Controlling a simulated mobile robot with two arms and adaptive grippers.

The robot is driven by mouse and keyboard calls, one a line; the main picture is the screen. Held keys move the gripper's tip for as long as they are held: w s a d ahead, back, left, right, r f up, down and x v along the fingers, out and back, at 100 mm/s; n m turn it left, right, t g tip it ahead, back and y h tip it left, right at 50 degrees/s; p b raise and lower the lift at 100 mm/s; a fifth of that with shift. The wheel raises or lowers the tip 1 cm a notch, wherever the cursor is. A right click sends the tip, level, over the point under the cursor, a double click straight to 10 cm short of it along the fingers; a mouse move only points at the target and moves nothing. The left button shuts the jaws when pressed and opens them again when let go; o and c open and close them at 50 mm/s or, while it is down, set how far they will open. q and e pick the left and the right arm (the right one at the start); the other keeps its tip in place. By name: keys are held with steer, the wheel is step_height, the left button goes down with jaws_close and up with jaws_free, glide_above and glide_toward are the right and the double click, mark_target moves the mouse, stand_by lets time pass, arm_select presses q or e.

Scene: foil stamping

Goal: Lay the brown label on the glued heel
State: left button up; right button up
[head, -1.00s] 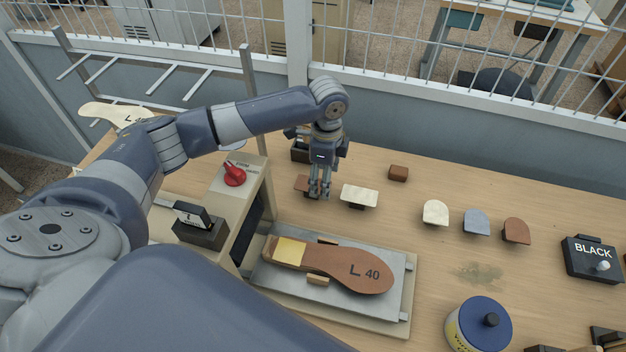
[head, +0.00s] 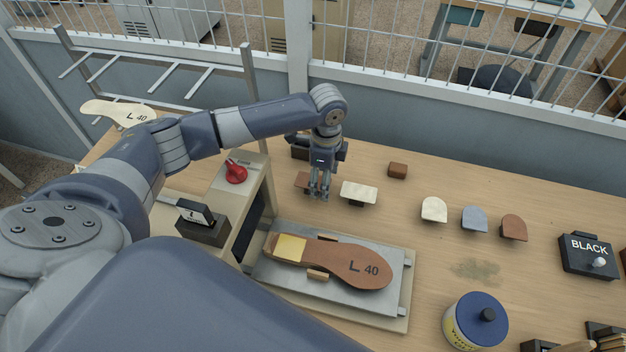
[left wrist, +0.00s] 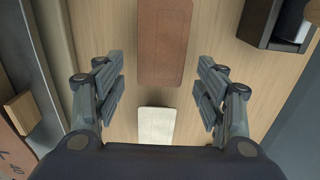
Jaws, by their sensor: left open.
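The brown label (head: 302,180) is a flat rectangle, partly hidden behind my left gripper in the head view. In the left wrist view the brown label (left wrist: 165,42) lies ahead of the fingers, with bare wood around it. My left gripper (head: 320,191) is open and empty, pointing down close to it. In the left wrist view its fingers (left wrist: 160,92) stand wide apart, with a cream label (left wrist: 157,124) nearer the palm. The brown insole marked L 40 (head: 345,265) lies on the press plate, with a yellowish glued patch on its heel (head: 288,248). My right gripper is not in view.
The press (head: 250,205) with its red knob stands left of the insole. A cream label (head: 359,190) sits on a small stand right of the gripper. Rounded swatches (head: 474,219), a BLACK box (head: 590,257) and a blue-lidded jar (head: 476,320) stand further right.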

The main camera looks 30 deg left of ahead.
arm_select(q)
steer(key=c, duration=0.8)
